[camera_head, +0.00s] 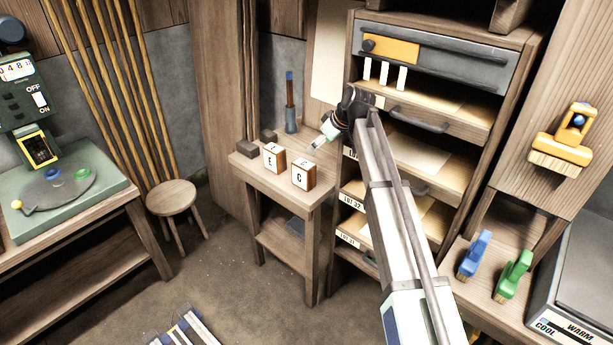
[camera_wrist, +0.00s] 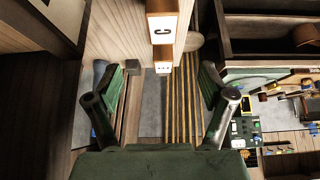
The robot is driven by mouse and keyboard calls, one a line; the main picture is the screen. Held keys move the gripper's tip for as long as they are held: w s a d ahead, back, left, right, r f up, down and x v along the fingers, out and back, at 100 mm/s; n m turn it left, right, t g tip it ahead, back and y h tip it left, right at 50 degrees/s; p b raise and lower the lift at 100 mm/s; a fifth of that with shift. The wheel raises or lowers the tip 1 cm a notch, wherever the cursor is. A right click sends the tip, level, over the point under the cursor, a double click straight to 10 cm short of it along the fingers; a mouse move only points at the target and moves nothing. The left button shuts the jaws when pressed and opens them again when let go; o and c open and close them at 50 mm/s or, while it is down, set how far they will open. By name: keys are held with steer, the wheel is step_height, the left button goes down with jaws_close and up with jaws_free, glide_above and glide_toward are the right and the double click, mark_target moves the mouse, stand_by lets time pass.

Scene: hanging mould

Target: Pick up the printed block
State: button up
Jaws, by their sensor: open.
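Two wooden blocks with white printed faces sit apart on a small wooden side table (camera_head: 245,167). The block marked C (camera_head: 304,175) is nearer the right front; the block marked E (camera_head: 274,158) is left of it. In the wrist view, the C block (camera_wrist: 162,28) is at top centre, and another pale-faced block (camera_wrist: 162,62) is below it, its print too small to read. My gripper (camera_head: 323,134) is above and behind the blocks, touching neither. In the wrist view, my gripper (camera_wrist: 167,88) has its green fingers spread wide with nothing held between them.
A drawer cabinet (camera_head: 430,118) is close on the right. A stool (camera_head: 173,197) and a bench with a green machine (camera_head: 60,190) are left. Floor in front is mostly open.

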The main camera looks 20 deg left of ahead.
mark_target(304, 164)
steer(key=p+x, duration=0.2)
steer(key=x, duration=0.7)
steer(key=shift+a+f, duration=0.15)
steer(key=shift+f, duration=0.05)
steer(key=shift+s+p+x, duration=0.15)
steer(key=shift+p+x, duration=0.5)
steer(key=shift+x, duration=0.95)
steer(key=shift+s+p+x, duration=0.15)
steer(key=shift+p+x, duration=0.5)
steer(key=shift+x, duration=1)
steer(key=c, duration=1.3)
